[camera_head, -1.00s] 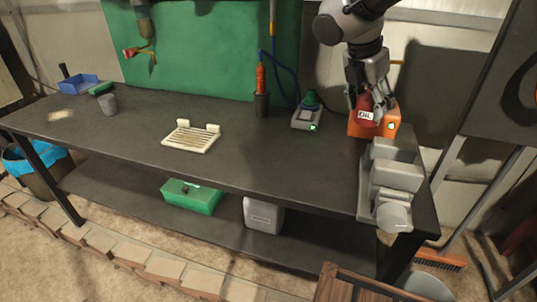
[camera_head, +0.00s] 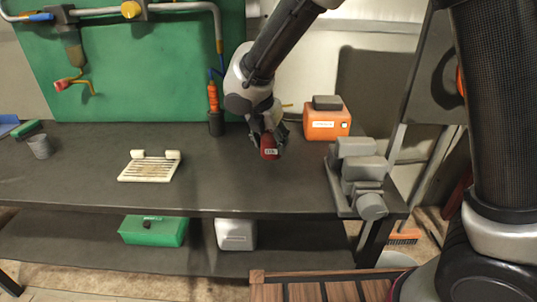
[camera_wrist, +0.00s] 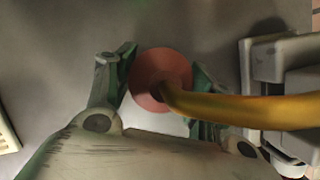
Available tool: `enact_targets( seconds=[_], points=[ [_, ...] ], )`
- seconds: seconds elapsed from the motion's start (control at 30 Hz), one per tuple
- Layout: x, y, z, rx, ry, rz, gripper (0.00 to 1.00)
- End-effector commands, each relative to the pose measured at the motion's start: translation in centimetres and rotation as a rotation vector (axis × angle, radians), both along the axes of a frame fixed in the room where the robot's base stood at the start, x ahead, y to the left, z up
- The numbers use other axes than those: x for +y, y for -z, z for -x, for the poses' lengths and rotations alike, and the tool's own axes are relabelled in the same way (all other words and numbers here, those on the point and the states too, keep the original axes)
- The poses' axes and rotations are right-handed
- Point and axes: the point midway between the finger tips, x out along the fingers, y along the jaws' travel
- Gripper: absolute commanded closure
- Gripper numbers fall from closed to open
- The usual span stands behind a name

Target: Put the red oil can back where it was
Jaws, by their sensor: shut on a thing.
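The red oil can (camera_head: 269,148) with a white label is held in my gripper (camera_head: 268,140), above the dark workbench (camera_head: 225,180) right of its middle. In the wrist view my gripper (camera_wrist: 160,95) has its fingers on both sides of the can, whose round red top (camera_wrist: 150,72) and yellow spout (camera_wrist: 240,108) face the camera. The spout points to the right there. How far the can's base is from the bench top is hard to tell.
An orange box (camera_head: 325,123) stands behind and right of the can. A grey vise-like block (camera_head: 357,170) sits at the bench's right end. A white slatted rack (camera_head: 150,167) lies to the left, with bare bench between. A dark holder with an orange-red tool (camera_head: 213,100) stands at the back.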

Motion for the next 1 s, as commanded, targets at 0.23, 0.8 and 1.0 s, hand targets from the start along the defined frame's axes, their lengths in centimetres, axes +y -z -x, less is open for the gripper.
enact_targets(
  seconds=[0.23, 0.8, 1.0],
  points=[
    [-0.1, 2.8, 0.0, 0.002, 0.0, 0.002, 0.79],
    [0.0, 4.4, 0.0, -0.001, 0.001, -0.001, 0.28],
    [0.0, 4.4, 0.0, -0.001, 0.001, -0.001, 0.25]
  ],
)
